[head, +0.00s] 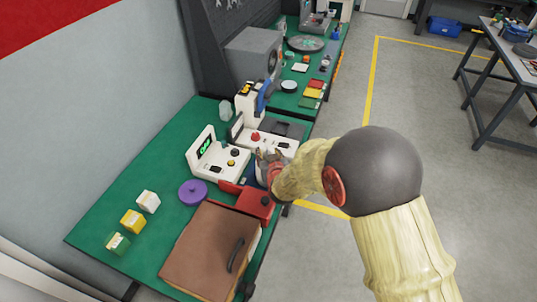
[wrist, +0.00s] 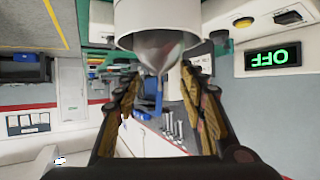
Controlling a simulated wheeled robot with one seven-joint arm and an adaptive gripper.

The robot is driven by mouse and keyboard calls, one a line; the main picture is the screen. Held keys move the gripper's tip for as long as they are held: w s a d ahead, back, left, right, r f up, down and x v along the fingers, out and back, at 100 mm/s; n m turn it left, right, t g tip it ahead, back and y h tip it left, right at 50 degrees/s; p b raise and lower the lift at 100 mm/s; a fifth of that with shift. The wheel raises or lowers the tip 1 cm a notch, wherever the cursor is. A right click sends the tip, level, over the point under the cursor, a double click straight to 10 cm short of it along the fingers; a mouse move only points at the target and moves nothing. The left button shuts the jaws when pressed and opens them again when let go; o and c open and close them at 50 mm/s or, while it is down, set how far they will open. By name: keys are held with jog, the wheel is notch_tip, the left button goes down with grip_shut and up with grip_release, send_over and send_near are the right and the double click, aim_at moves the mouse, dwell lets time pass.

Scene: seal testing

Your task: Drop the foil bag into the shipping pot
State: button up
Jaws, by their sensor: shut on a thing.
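The silver-grey foil bag (wrist: 160,50) is between the fingertips of my gripper (wrist: 160,74) in the wrist view, which looks upside down. My gripper is shut on it. The bag is at the mouth of a round white pot (wrist: 158,14), which looks like the shipping pot; how far inside it is, I cannot tell. In the head view my gripper (head: 269,157) is over the bench's right part, just above the white and blue pot (head: 261,174), mostly hidden by my arm. The bag cannot be made out there.
A white machine with a green OFF display (head: 218,157) stands left of the pot. A red box (head: 256,203) and brown case (head: 208,250) are in front. A purple disc (head: 193,192) and small boxes (head: 132,221) lie left. Bare green bench (head: 160,180) is free.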

jog(key=o, duration=1.2)
notch_tip(320, 180, up, 8)
jog(key=p, duration=0.4)
jog(key=shift+p, duration=0.3)
